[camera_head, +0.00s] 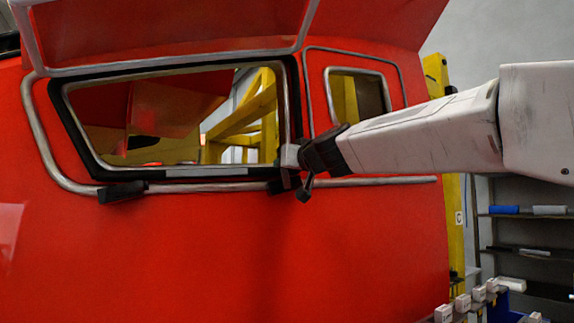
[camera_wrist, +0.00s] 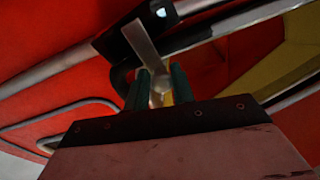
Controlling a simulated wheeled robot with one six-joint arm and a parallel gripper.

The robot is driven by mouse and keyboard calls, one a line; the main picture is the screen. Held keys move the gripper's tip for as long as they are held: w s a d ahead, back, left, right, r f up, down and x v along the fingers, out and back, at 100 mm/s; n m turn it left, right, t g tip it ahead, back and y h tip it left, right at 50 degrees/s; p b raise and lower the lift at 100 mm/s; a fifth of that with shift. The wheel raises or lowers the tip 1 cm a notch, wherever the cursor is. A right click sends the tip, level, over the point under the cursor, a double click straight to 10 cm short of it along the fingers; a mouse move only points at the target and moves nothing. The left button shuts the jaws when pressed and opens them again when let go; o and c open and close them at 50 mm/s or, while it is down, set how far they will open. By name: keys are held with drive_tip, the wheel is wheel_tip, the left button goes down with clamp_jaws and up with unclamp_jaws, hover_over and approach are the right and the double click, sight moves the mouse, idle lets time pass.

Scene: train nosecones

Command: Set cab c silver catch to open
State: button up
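The silver catch (camera_wrist: 141,42) is a flat metal bar at the lower right corner of the red cab's window. In the wrist view its near end runs down between my gripper's (camera_wrist: 160,88) two dark green fingers, which sit close on both sides of it. In the head view a small silver part of the catch (camera_head: 290,156) shows at the tip of my gripper (camera_head: 303,158). The dark gripper body hides the rest of it there. The fingers look shut on the catch, though the contact itself is partly hidden.
The window frame (camera_head: 190,174) has a black seal, and a raised red flap (camera_head: 170,30) is above it. A black catch (camera_head: 122,192) sits at the lower left. A smaller window (camera_head: 358,97) is to the right. Shelves (camera_head: 530,215) stand behind at right.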

drive_tip(key=shift+d+m, duration=0.1)
drive_tip(key=shift+m, duration=0.3)
idle(0.3)
drive_tip(key=shift+w+d+f+m+t+h, duration=0.1)
drive_tip(key=shift+d+m+t+h, duration=0.2)
drive_tip(key=shift+m, duration=0.65)
drive_tip(key=shift+w+d+f+m+t+y, duration=0.15)
drive_tip(key=shift+d+m, duration=0.2)
drive_tip(key=shift+m, duration=0.55)
drive_tip(key=shift+w+d+m+t+h, duration=0.15)
drive_tip(key=shift+d+m+h, duration=0.15)
drive_tip(key=shift+m, duration=0.65)
drive_tip(key=shift+d+m, duration=0.15)
drive_tip(key=shift+m, duration=0.15)
drive_tip(key=o, duration=0.8)
